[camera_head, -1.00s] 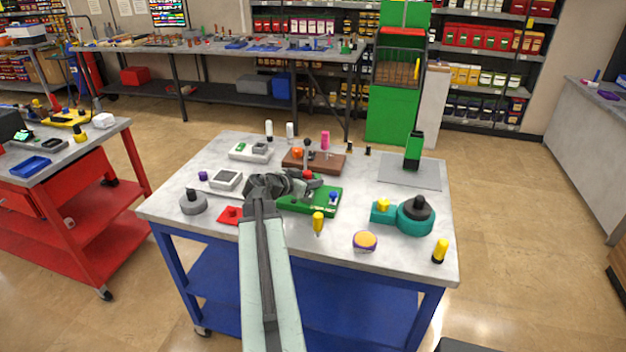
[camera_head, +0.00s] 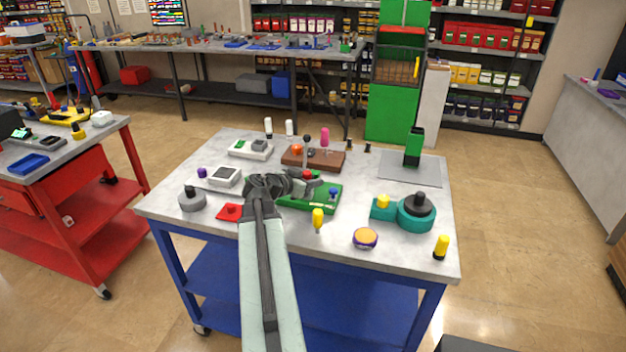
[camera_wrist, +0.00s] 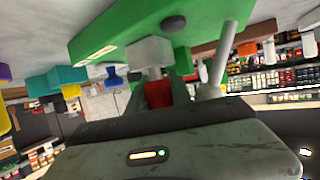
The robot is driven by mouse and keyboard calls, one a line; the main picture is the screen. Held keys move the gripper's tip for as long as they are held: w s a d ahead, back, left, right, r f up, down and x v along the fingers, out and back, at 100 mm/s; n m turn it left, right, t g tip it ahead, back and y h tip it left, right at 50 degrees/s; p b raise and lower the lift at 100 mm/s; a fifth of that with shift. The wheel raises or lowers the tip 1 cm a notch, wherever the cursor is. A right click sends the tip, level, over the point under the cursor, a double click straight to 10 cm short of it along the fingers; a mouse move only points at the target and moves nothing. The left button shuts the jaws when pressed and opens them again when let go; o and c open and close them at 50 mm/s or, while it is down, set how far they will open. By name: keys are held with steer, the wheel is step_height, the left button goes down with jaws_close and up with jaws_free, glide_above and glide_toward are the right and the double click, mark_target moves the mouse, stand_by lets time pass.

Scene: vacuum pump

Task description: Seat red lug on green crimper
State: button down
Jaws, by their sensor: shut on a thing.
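The green crimper (camera_head: 318,205) lies as a flat green base near the middle of the marble table, with a blue-topped part at its right end. My gripper (camera_head: 309,181) is over it, hiding its left part. The red lug (camera_head: 308,174) shows as a small red spot at my fingertips. In the wrist view, my gripper (camera_wrist: 168,92) is shut on the red lug (camera_wrist: 157,95). The lug lies close to a grey block (camera_wrist: 149,51) on the green crimper (camera_wrist: 210,22); whether they touch is unclear.
A brown board (camera_head: 325,161) with a dark-knobbed lever stands just behind the crimper. A red pad (camera_head: 230,211), a yellow-handled tool (camera_head: 318,216) and a teal device (camera_head: 414,212) stand around it. The front right of the table has some free room.

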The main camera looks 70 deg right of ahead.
steer(key=shift+f+b, duration=0.35)
steer(key=shift+f, duration=0.1)
stand_by(0.4)
steer(key=c, duration=1.1)
jaws_free()
steer(key=shift+r, duration=0.1)
steer(key=shift+w+r+p, duration=0.1)
steer(key=shift+r+p, duration=0.35)
steer(key=shift+p, duration=0.1)
step_height(320, 180, up, 8)
steer(key=p, duration=0.8)
